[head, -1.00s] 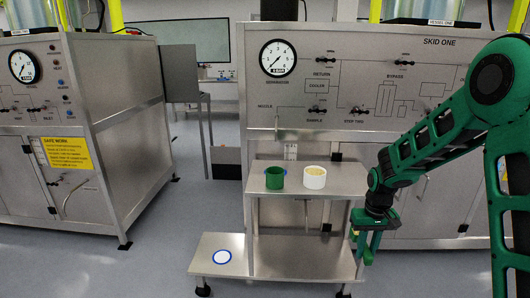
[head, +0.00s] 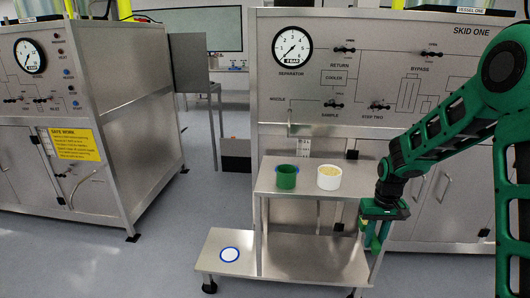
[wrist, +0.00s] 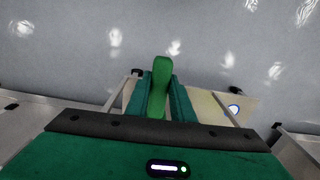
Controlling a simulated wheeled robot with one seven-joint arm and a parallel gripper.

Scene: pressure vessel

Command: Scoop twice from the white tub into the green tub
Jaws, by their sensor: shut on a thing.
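The green tub (head: 286,178) stands upright on the upper shelf of a steel stand. The white tub (head: 329,178) stands just right of it, with pale yellow material inside. My gripper (head: 376,230) points down at the right end of the stand, to the right of and lower than both tubs. It is shut on a green scoop, whose rounded green part (wrist: 160,85) shows between the fingers in the wrist view. The scoop's bowl cannot be made out clearly. Neither tub shows in the wrist view.
The steel stand (head: 310,186) is in front of the skid panel (head: 400,80). Its low step at left bears a blue-ringed white disc (head: 230,254). Another steel cabinet (head: 130,130) is at left. Open floor (head: 100,265) lies in front.

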